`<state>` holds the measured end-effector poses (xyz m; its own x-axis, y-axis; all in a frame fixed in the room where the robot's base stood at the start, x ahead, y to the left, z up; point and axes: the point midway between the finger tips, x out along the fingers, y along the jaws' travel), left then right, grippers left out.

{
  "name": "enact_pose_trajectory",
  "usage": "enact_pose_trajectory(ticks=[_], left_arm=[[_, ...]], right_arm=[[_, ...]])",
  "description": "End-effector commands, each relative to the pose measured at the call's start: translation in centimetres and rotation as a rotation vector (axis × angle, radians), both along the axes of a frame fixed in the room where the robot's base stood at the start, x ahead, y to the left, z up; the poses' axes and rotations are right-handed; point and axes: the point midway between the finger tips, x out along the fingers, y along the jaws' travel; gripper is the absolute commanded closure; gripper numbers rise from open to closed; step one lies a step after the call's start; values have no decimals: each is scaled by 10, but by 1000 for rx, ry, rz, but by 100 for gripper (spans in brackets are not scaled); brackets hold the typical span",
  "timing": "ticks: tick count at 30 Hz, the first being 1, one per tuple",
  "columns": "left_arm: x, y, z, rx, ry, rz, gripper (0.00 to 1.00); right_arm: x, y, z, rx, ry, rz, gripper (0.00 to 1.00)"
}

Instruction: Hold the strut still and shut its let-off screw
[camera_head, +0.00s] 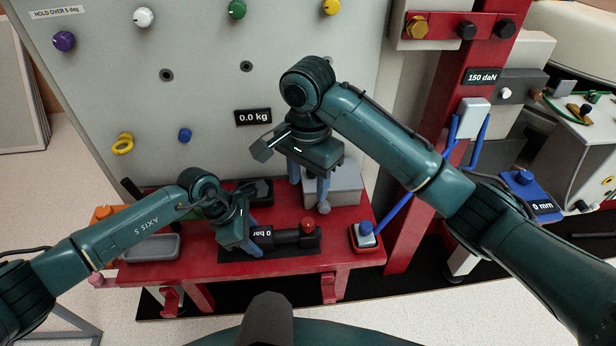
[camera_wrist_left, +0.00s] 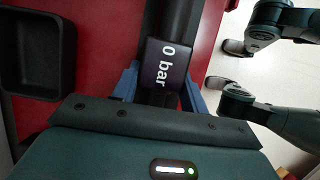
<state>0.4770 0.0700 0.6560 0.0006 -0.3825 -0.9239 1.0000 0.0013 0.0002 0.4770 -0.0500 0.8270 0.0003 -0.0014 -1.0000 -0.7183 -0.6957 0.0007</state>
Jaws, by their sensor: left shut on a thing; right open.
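The strut (camera_head: 286,238) is a black cylinder lying on a dark mat on the red bench, with a "0 bar" display (camera_head: 262,234). The display also shows in the left wrist view (camera_wrist_left: 166,66). A round brownish-red knob (camera_head: 307,224), which looks like the let-off screw, stands up at the strut's right end. My left gripper (camera_head: 250,246) is shut on the strut beside the display; its blue fingers straddle the body in the left wrist view (camera_wrist_left: 160,92). My right gripper (camera_head: 309,190) is open and empty, fingers pointing down, above and behind the knob.
The red bench (camera_head: 200,268) carries a grey tray (camera_head: 152,248) at left, a dark tray (camera_head: 255,190) behind the strut, a grey block (camera_head: 345,185) near my right gripper and a blue-topped button box (camera_head: 365,236) at right. The grey panel (camera_head: 210,110) rises behind.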

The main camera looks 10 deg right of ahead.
Motion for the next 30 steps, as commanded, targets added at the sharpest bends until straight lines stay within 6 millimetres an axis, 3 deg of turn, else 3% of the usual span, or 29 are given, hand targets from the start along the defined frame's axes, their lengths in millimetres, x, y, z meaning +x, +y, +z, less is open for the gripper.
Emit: enact_pose_trajectory(ticks=[10, 11, 19, 30], left_arm=[[0, 0, 0, -1, 0, 0, 86], [0, 0, 0, -1, 0, 0, 55], [0, 0, 0, -1, 0, 0, 33], [1, 4, 8, 0, -1, 0, 31]], right_arm=[[0, 0, 1, 0, 0, 1, 52], [0, 0, 1, 0, 0, 1, 52], [0, 0, 1, 1, -1, 1, 52], [0, 0, 1, 1, -1, 1, 52]])
